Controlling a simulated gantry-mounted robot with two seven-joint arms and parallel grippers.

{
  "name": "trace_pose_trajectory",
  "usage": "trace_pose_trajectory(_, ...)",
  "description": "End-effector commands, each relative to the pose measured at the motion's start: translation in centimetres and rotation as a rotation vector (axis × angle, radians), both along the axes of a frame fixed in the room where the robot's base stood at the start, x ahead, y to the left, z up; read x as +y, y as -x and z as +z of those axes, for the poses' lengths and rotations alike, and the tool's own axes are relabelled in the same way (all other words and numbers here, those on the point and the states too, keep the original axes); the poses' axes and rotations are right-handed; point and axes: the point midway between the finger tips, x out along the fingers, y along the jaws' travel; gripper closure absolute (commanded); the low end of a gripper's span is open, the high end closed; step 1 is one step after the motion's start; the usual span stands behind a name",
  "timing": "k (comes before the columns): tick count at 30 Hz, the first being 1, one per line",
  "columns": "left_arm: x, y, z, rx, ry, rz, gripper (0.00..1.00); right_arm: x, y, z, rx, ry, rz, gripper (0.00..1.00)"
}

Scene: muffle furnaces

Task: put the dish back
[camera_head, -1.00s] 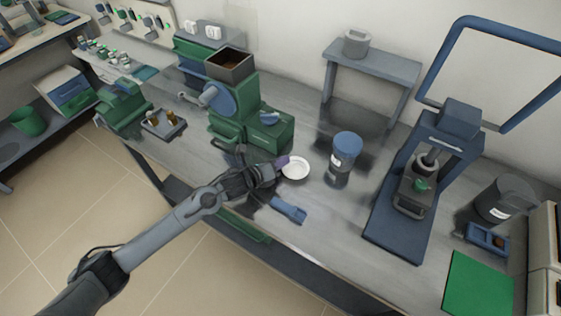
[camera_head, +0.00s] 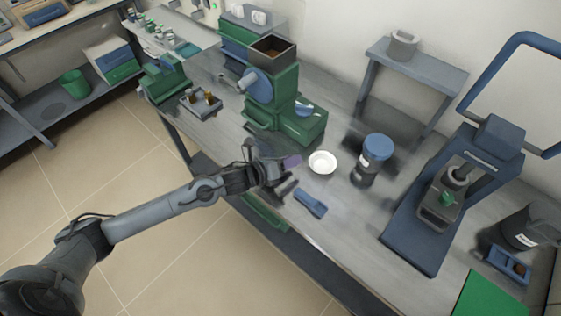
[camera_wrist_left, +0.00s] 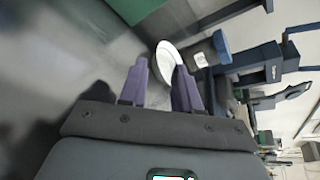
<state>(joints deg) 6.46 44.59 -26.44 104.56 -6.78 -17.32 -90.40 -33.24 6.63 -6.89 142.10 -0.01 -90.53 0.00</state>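The dish (camera_head: 322,162) is a small white round dish lying on the grey bench top. My left gripper (camera_head: 291,163) is just to its left in the head view, with a visible gap between fingertips and dish. In the left wrist view, the purple fingers of my left gripper (camera_wrist_left: 160,68) are spread apart with nothing held between them. The dish (camera_wrist_left: 168,54) shows there beyond the fingertips, partly hidden by the right-hand finger. My right gripper is in neither view.
A blue-lidded jar (camera_head: 372,158) stands right of the dish. A green machine with a hopper (camera_head: 272,95) is behind my gripper. A blue tool (camera_head: 310,203) lies near the bench's front edge. A blue press (camera_head: 436,205) stands farther right. Bare bench lies in front of the jar.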

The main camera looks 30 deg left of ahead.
Motion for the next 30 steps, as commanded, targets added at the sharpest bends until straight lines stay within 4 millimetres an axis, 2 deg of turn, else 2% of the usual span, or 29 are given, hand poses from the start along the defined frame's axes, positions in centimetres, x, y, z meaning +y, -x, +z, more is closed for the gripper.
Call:
trace_pose_trajectory(3,0.7,1.6,0.6,0.002,-0.001,-0.001,0.68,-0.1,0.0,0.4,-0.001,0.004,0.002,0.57)
trace_pose_trajectory(9,1.2,3.1,1.1,0.001,0.0,-0.001,0.68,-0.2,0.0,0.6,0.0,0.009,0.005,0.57)
trace_pose_trajectory(30,1.3,3.4,1.2,0.0,0.001,0.0,0.68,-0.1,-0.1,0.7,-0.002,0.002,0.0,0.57)
